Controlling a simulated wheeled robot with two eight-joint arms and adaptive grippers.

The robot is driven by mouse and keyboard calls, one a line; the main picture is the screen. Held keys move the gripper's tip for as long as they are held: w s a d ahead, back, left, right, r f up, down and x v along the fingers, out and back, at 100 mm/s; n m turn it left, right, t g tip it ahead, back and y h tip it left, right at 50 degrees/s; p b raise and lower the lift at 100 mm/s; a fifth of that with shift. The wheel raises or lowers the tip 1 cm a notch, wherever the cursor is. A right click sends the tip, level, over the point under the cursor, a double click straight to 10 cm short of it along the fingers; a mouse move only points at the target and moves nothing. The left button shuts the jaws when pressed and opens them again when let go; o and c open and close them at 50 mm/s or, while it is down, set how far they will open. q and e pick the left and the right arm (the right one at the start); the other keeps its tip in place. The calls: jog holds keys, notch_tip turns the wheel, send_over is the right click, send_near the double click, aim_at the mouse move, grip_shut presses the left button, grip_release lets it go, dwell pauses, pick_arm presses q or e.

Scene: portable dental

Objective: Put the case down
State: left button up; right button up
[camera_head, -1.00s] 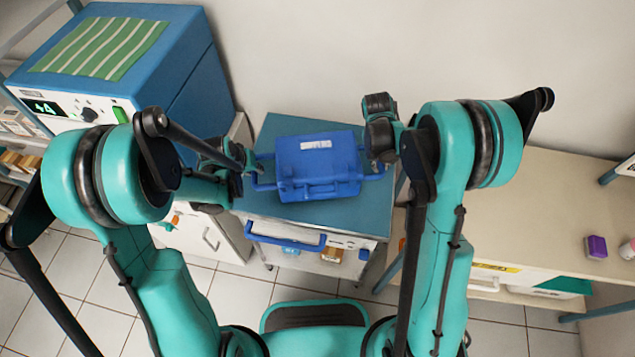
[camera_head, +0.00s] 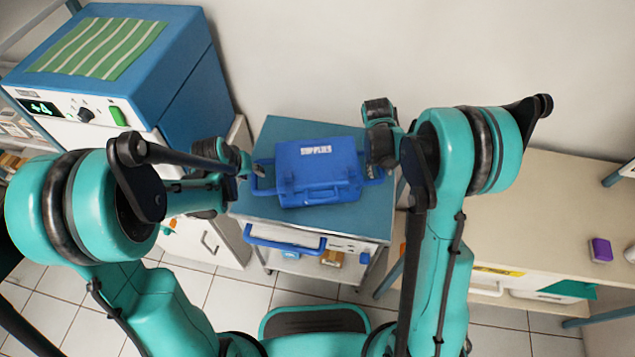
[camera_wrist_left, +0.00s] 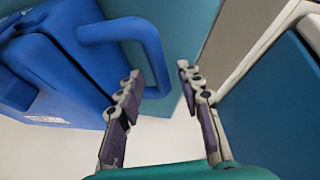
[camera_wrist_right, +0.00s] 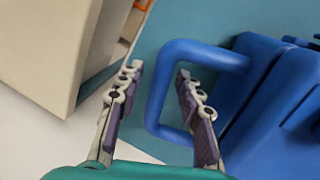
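The blue case (camera_head: 318,172), with a white "SUPPLIES" label, rests lid up on the teal top of the cart (camera_head: 290,127). It also shows at the left of the left wrist view (camera_wrist_left: 55,60) and the right of the right wrist view (camera_wrist_right: 270,90). My left gripper (camera_head: 247,172) is open and empty just off the case's left side handle (camera_wrist_left: 120,32). My right gripper (camera_wrist_right: 158,75) is open, its fingers spread on either side of the right side handle's outer bar (camera_wrist_right: 158,98). Contact there cannot be told.
A blue and white machine (camera_head: 165,75) with a striped green cloth (camera_head: 98,48) stands left of the cart. A beige counter (camera_head: 540,215) is on the right, with a purple box (camera_head: 600,249). The wall is close behind. Teal cart top is bare around the case.

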jog(key=shift+r, duration=0.1)
pick_arm(q)
jog(key=v, duration=0.8)
jog(key=shift+r, duration=0.25)
pick_arm(e)
jog(key=v, duration=1.1)
jog(key=shift+r, duration=0.4)
pick_arm(q)
jog(key=shift+s+a, duration=0.1)
